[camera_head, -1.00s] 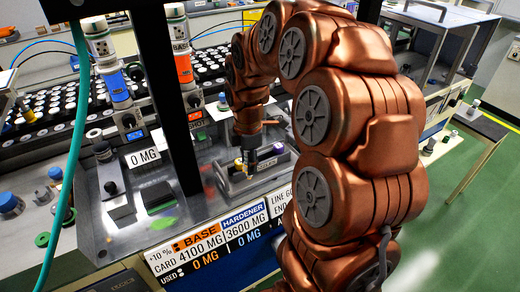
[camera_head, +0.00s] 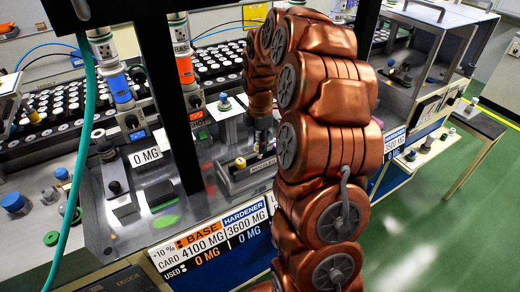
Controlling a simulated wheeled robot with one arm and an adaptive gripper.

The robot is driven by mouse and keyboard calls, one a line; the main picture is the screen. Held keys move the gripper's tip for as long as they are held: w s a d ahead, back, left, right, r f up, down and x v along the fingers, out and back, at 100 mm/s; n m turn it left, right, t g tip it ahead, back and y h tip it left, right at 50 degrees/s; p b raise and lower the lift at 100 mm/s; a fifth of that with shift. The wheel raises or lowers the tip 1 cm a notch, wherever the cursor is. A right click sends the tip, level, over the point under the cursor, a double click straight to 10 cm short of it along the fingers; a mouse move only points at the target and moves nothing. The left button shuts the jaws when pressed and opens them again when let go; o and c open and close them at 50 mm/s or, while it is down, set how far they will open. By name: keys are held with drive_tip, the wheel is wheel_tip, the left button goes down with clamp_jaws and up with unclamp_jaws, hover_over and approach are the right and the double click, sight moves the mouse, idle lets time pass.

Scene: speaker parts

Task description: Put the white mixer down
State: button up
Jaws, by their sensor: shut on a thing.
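My gripper (camera_head: 262,132) is at the end of my copper arm, above the right part of the metal bench. It is small in view and partly hidden by the arm. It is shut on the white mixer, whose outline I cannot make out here. Just below and left of the gripper is a grey holder (camera_head: 239,183) with a label on its front. A small yellow-topped piece (camera_head: 240,163) stands in that holder. I cannot tell whether the held mixer touches the holder.
Dispensers with a blue band (camera_head: 120,88) and an orange band (camera_head: 185,70) hang at the left. A black post (camera_head: 168,100) and a teal hose (camera_head: 86,130) stand in front. Trays of bottles (camera_head: 55,105) fill the back left. A glass-sided cabinet (camera_head: 430,50) stands at right.

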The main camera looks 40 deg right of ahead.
wheel_tip(320, 180, down, 3)
drive_tip(key=shift+s+r+p, duration=0.1)
drive_tip(key=shift+r+p, duration=0.05)
drive_tip(key=shift+p, duration=0.5)
drive_tip(key=shift+f, duration=0.4)
drive_tip(key=o, duration=0.9)
drive_tip(key=shift+f, duration=0.1)
drive_tip(key=shift+c, duration=0.2)
wheel_tip(320, 180, up, 11)
drive_tip(key=b, duration=0.2)
drive_tip(key=shift+b, duration=0.4)
drive_tip(key=shift+r, duration=0.65)
